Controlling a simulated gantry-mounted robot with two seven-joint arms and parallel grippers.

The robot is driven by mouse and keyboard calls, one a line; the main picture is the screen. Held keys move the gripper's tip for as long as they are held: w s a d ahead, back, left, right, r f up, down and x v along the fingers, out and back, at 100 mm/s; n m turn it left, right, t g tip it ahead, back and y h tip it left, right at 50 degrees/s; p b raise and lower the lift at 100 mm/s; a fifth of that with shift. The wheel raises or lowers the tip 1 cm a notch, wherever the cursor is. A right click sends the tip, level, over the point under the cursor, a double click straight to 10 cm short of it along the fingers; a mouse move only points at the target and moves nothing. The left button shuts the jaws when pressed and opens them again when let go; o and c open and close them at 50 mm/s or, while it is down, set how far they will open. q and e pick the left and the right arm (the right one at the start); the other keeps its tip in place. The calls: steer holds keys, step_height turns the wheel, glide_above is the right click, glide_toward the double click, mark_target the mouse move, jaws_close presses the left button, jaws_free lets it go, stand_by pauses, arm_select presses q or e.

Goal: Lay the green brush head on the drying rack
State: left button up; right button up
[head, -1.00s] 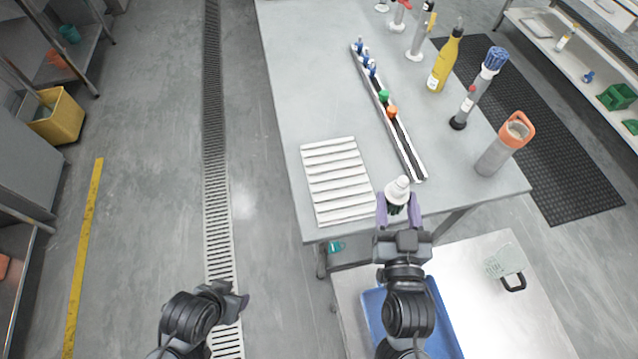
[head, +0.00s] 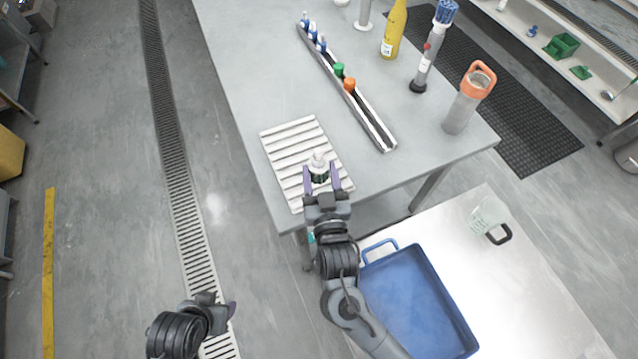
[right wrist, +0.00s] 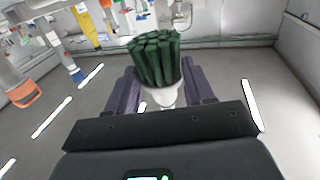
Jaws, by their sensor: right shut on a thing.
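The brush head (head: 318,174), with a white body and dark green bristles, is between the fingers of my right gripper (head: 321,181). The gripper is shut on it. The right wrist view shows the bristles (right wrist: 155,60) close up between both fingers. The drying rack (head: 282,143) is a white slatted panel lying on the grey table. The brush head appears over its lower right part; whether it touches the slats I cannot tell. My left gripper (head: 222,311) is low at the left, away from the table; its jaw opening is unclear.
A long channel holder (head: 372,121) with blue, green and orange pieces lies right of the rack. An orange-topped grey canister (head: 462,108), a blue-bristled brush (head: 430,55) and a yellow bottle (head: 393,30) stand beyond. A blue tray (head: 420,300) and a clear jug (head: 488,217) are on the lower table.

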mark_target(319, 184)
steer(key=shift+w+a+f+b, duration=0.1)
steer(key=shift+f+b, duration=0.6)
steer(key=shift+f, duration=1.35)
steer(key=shift+f, duration=0.2)
steer(key=o, duration=1)
steer(key=shift+r, duration=0.1)
